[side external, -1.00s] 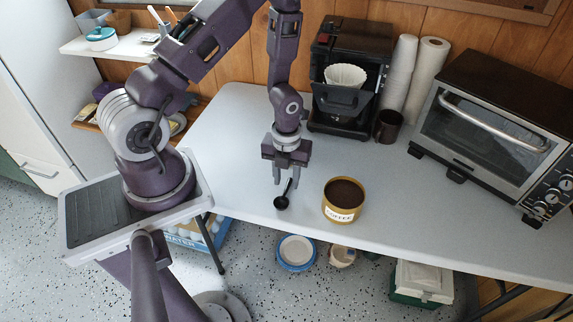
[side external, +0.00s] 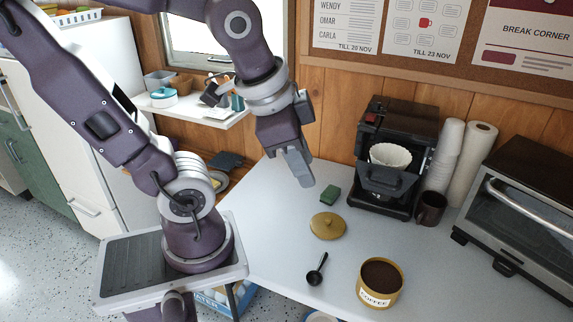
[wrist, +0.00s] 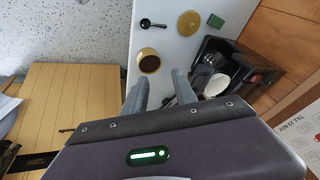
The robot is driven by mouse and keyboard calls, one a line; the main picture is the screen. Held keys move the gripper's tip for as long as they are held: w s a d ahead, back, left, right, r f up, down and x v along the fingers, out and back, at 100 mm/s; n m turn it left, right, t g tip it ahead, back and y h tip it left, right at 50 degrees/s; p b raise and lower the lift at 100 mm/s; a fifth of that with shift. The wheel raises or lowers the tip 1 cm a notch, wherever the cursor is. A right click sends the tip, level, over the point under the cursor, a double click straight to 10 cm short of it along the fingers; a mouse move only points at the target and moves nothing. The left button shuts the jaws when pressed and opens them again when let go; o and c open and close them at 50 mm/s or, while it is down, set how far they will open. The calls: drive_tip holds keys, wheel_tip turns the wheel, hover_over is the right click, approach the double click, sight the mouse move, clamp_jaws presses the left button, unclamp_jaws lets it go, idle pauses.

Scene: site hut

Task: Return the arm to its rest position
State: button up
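My gripper (side external: 303,181) is raised high above the left back part of the table, pointing down and tilted. In the wrist view its two fingers (wrist: 160,92) stand apart with nothing between them. The black scoop (side external: 317,270) lies on the table, left of the open coffee tin (side external: 380,284); both also show in the wrist view, the scoop (wrist: 152,23) and the tin (wrist: 149,63). The gold lid (side external: 327,226) lies flat behind the scoop. My gripper touches none of these.
A green sponge (side external: 330,195) lies behind the lid. The coffee maker (side external: 392,158), a dark mug (side external: 430,209), stacked cups, a paper roll and the toaster oven (side external: 530,205) stand to the right. A wall shelf (side external: 200,112) with small items is behind my arm, left of the gripper.

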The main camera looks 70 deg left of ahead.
drive_tip(key=s+n, duration=0.1)
drive_tip(key=s+d+r+n, duration=0.1)
drive_tip(key=s+d+n, duration=0.1)
drive_tip(key=n, duration=0.1)
drive_tip(key=shift+s+r+t+h, duration=0.4)
